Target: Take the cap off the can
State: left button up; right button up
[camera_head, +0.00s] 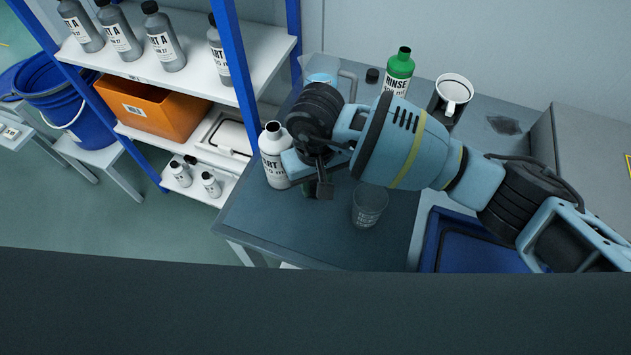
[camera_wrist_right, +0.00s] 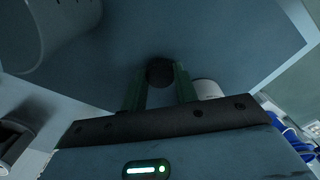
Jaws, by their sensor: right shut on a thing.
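My right gripper (camera_head: 320,188) is low over the left part of the bench and partly hides what is under it. In the right wrist view its two green-tinted fingers (camera_wrist_right: 160,80) are shut on a small dark round thing (camera_wrist_right: 160,68), which looks like a black cap. No thing is clearly a can. My left gripper is not in view.
A clear beaker (camera_head: 369,205) stands right of the gripper. Behind are a green-topped rinse bottle (camera_head: 399,72), a loose black cap (camera_head: 372,75), a white mug (camera_head: 453,90) and a glass container (camera_head: 322,75). A blue tray (camera_head: 470,245) lies right; a shelf (camera_head: 262,50) with bottles stands left.

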aim_at(278, 155)
jog(key=shift+f, duration=0.45)
jog(key=shift+f, duration=0.1)
jog(key=shift+f, duration=0.15)
jog(key=o, duration=1.1)
jog(key=shift+r, duration=0.5)
notch_tip(278, 155, up, 12)
jog(key=shift+f, duration=0.25)
